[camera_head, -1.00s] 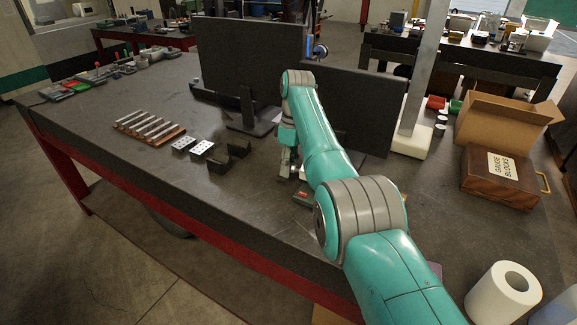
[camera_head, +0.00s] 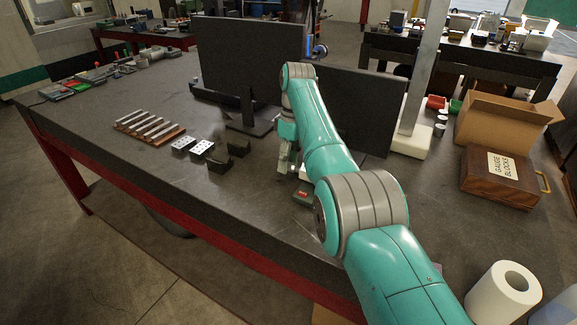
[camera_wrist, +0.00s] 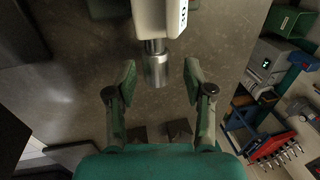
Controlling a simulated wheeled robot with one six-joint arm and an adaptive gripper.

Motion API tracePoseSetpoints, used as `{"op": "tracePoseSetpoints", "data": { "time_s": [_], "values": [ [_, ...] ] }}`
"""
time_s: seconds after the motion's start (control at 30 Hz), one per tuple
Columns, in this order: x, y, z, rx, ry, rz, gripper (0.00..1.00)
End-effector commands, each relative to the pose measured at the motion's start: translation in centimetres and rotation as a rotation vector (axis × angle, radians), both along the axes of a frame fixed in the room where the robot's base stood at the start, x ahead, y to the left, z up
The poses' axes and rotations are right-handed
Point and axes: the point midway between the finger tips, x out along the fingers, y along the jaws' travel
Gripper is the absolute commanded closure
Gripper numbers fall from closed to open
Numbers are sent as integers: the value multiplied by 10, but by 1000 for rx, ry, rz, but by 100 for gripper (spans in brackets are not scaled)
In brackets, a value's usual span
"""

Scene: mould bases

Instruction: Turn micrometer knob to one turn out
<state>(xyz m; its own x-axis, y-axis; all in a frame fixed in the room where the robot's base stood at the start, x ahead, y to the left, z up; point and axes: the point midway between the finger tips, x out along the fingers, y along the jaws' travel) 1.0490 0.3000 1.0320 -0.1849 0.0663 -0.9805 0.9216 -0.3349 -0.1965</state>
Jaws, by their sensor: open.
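In the wrist view, the micrometer knob (camera_wrist: 157,69) is a bare silver cylinder on a narrower shaft. It comes out of a white body (camera_wrist: 159,20) at the top of the picture. My gripper (camera_wrist: 160,76) is open, with one finger to each side of the knob and a visible gap on both sides. In the picture, the fingertips overlap the knob's length; how their depths compare I cannot tell. In the head view, my gripper (camera_head: 288,162) is low over the table, and my arm hides most of the micrometer. Any marks on the knob are too small to read.
Black blocks (camera_head: 238,147) and a wooden rack of rods (camera_head: 150,127) lie left of my gripper. Dark monitors (camera_head: 252,65) stand behind it. A wooden gauge block box (camera_head: 502,176) and a cardboard box (camera_head: 500,120) are on the right. The table's front left (camera_head: 220,210) is clear.

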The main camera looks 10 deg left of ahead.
Motion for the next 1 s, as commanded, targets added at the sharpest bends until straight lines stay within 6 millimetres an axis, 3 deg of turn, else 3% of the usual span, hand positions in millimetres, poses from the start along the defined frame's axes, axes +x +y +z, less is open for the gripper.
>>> {"op": "tracePoseSetpoints", "data": {
  "time_s": [0.2,0.4,0.6,0.9,1.0],
  "values": [
    [0,0,43,1,-1,1,48],
    [0,0,70,0,0,0,48],
    [0,0,80,-1,1,0,48],
    [0,0,80,-1,1,0,48],
    [1,8,76,11,-13,8,48]
  ]
}}
